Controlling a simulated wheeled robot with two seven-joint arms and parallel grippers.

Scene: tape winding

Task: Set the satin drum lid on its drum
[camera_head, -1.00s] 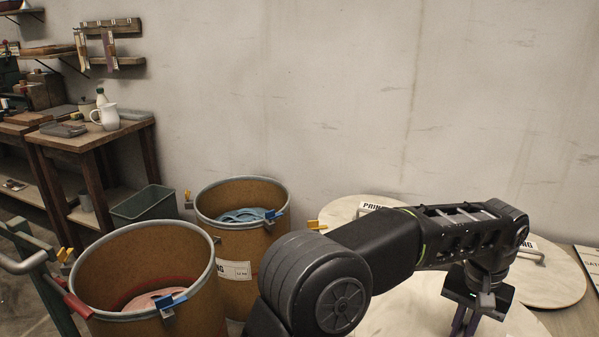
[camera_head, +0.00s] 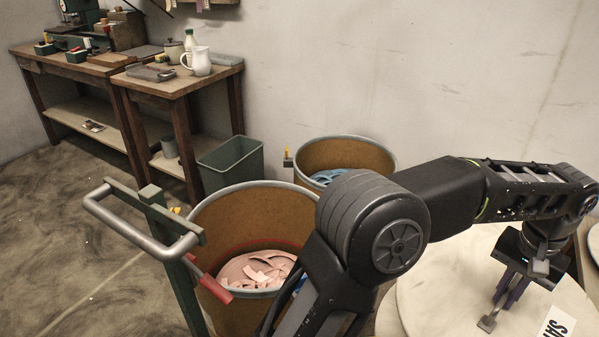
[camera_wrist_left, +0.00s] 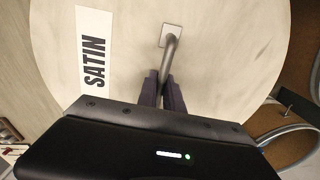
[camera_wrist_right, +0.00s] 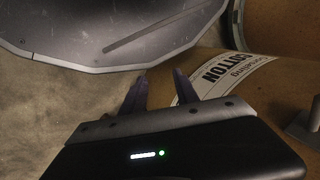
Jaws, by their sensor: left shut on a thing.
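The satin lid (camera_wrist_left: 220,60) is a pale round disc with a white SATIN label (camera_wrist_left: 95,50) and a grey bar handle (camera_wrist_left: 168,52). In the head view its label is partly cut off at the lower right (camera_head: 556,326). My left gripper (camera_wrist_left: 163,90) is shut on that handle; it also shows in the head view (camera_head: 508,290). I cannot tell if the lid is raised. Two open brown drums stand left of it: one with pink scraps (camera_head: 210,225), one behind with blue scraps (camera_head: 370,155). My right gripper (camera_wrist_right: 160,85) is open and empty beside a drum labelled COTTON (camera_wrist_right: 225,75).
A wooden bench (camera_head: 170,82) with a white jug (camera_head: 199,62) stands at the back left. A dark green bin (camera_head: 230,165) is between bench and drums. A metal push handle (camera_head: 140,225) rises before the front drum. The floor at left is clear.

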